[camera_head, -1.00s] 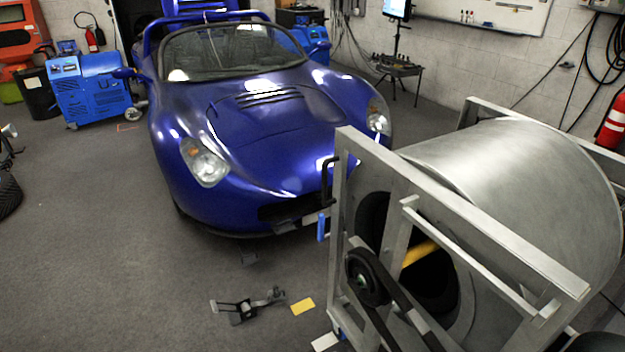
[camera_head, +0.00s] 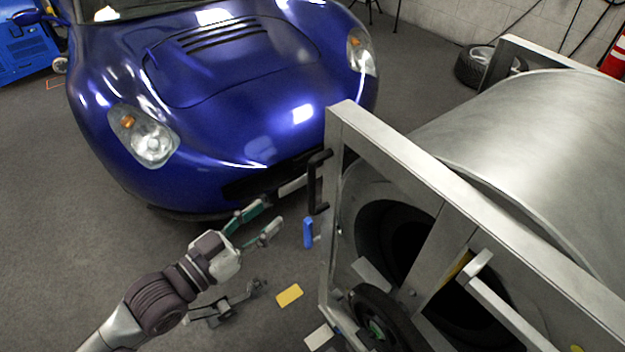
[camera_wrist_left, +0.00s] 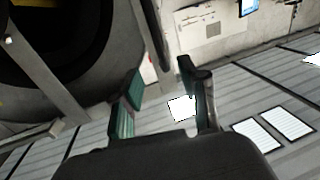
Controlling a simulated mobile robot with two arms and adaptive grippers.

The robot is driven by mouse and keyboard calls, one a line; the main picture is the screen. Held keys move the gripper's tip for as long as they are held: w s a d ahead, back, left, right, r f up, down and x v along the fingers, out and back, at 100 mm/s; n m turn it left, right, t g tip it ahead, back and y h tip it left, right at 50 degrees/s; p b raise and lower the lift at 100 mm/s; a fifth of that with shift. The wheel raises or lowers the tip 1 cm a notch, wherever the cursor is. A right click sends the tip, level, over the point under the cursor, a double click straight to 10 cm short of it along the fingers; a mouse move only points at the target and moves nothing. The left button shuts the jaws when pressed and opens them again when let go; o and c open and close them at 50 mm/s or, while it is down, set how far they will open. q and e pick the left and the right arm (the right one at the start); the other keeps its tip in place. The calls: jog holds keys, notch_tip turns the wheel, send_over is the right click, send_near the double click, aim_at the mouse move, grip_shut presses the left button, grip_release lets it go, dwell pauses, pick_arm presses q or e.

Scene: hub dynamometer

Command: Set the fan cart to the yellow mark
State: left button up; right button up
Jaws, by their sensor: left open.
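The fan cart (camera_head: 455,185) is a big grey metal drum in a square frame, filling the right of the head view. A black handle (camera_head: 314,183) is on its near left upright, and a blue lever (camera_head: 308,232) sits lower beside it. The yellow mark (camera_head: 289,295) lies flat on the floor just left of the cart. My left gripper (camera_head: 272,213) is open and empty, left of the handle and apart from it. In the left wrist view its two green-padded fingers (camera_wrist_left: 160,93) are spread, with the cart's dark round opening (camera_wrist_left: 50,45) at upper left. My right gripper is not seen.
A blue car (camera_head: 220,110) stands close behind my left gripper. A dark metal fixture (camera_head: 225,308) lies on the floor left of the yellow mark. A white patch (camera_head: 319,336) is near the cart's base.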

aim_at(309, 182)
pick_arm(q)
jog(key=x, duration=1.1)
jog(key=shift+w+d+r+p, duration=0.15)
jog(key=shift+w+d+p, duration=0.15)
jog(key=shift+p, duration=0.1)
jog(key=shift+w+d, duration=0.4)
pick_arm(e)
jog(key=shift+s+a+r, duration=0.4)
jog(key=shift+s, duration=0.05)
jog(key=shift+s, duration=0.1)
pick_arm(q)
jog(key=shift+c, duration=0.5)
grip_shut()
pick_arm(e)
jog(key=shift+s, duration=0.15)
